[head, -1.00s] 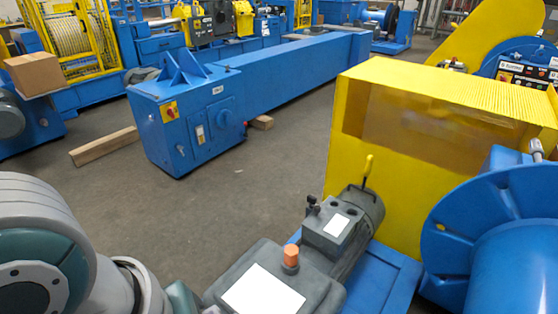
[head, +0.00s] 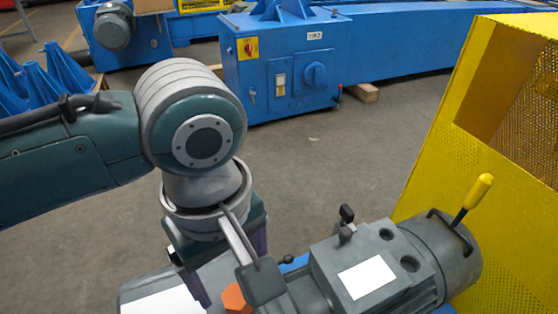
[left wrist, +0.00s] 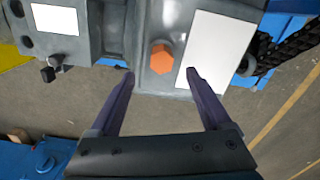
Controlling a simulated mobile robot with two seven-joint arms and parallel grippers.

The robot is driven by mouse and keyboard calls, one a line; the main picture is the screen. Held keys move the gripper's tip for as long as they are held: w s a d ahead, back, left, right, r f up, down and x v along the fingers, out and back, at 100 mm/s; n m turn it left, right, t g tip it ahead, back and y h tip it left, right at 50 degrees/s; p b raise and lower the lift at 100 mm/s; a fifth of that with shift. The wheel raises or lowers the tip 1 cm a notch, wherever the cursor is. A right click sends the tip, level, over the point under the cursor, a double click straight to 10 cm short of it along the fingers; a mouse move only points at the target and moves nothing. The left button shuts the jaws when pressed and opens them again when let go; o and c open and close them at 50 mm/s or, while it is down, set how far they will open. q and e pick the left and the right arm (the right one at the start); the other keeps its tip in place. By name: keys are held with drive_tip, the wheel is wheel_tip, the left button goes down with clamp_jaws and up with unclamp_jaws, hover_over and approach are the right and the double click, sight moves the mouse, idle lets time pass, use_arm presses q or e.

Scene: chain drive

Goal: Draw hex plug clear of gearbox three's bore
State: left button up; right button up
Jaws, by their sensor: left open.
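The orange hex plug (left wrist: 161,58) stands in the top of the grey gearbox (left wrist: 165,22), beside a white label. In the head view the plug (head: 235,299) shows at the bottom, partly behind a grey bracket on my wrist. My left gripper (left wrist: 160,77) is open and empty. In the left wrist view its two fingertips lie to either side of the plug and slightly below it, with no contact visible. The bore is hidden under the plug. My right gripper is not in view.
A grey motor (head: 440,262) with a yellow-handled lever (head: 477,192) adjoins the gearbox on the right. A yellow guard (head: 425,205) rises behind it. A blue machine cabinet (head: 290,75) stands further back. The floor (head: 330,160) between is clear. A black chain (left wrist: 290,45) shows in the wrist view.

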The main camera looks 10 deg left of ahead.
sight(236, 297)
use_arm(q)
wheel_tip(236, 297, down, 9)
drive_tip(key=b, duration=0.4)
drive_tip(key=shift+s+r, duration=0.15)
drive_tip(key=shift+r, duration=0.05)
clamp_jaws()
idle(0.3)
